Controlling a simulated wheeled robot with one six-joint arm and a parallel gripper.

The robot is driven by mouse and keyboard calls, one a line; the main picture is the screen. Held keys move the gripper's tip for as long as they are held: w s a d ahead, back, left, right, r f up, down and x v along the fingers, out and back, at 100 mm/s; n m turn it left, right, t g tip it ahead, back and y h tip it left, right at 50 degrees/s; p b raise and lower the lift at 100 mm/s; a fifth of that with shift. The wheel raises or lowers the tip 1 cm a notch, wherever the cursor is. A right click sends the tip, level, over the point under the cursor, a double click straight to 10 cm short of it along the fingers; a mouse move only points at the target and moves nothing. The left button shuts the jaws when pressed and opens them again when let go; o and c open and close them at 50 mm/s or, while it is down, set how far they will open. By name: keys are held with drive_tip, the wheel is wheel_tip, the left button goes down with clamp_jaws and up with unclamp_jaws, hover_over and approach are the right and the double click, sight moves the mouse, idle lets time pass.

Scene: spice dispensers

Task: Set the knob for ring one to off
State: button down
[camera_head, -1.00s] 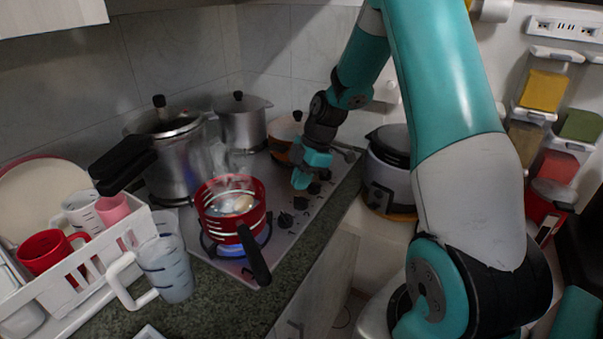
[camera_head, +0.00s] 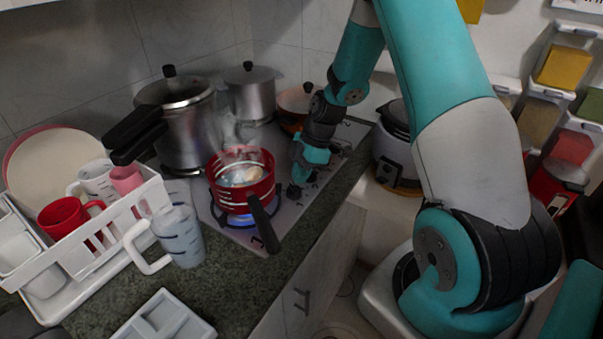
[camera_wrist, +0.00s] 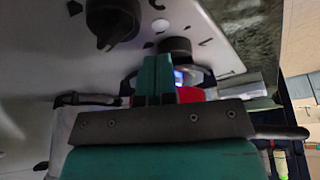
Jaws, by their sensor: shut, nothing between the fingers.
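The grey cooktop (camera_head: 283,206) carries a row of black knobs along its right edge, partly hidden by my gripper in the head view. My gripper (camera_head: 296,182) is low over that row, its fingers closed and empty. In the wrist view, the closed teal fingertips (camera_wrist: 156,64) are beside a black knob (camera_wrist: 176,48). I cannot tell if they touch it. A second, larger-looking black knob (camera_wrist: 112,22) shows at upper left, with its pointer visible. Which knob is ring one's cannot be read. A blue flame (camera_head: 238,219) burns under the red pot (camera_head: 228,200).
The red pot's black handle (camera_head: 263,224) points toward the counter's front edge. A pressure cooker (camera_head: 187,135) and a steel pot (camera_head: 252,97) stand behind. A white rack (camera_head: 118,229) with cups is at left. A rice cooker (camera_head: 392,155) stands at right.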

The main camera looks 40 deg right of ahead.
drive_tip(key=shift+w+a+n+b, duration=0.2)
drive_tip(key=shift+a+n+b, duration=0.15)
drive_tip(key=shift+n, duration=0.25)
drive_tip(key=shift+w+a+n+g, duration=0.1)
drive_tip(key=shift+n+g, duration=0.3)
drive_tip(key=shift+w+a+n+g+b, duration=0.15)
drive_tip(key=shift+n+g+b, duration=0.15)
drive_tip(key=shift+n+b, duration=0.4)
drive_tip(key=shift+w+a+n+g+b, duration=0.1)
drive_tip(key=shift+n+g+b, duration=0.3)
drive_tip(key=shift+n, duration=0.5)
drive_tip(key=shift+s+b, duration=0.2)
drive_tip(key=shift+b, duration=0.1)
idle(0.5)
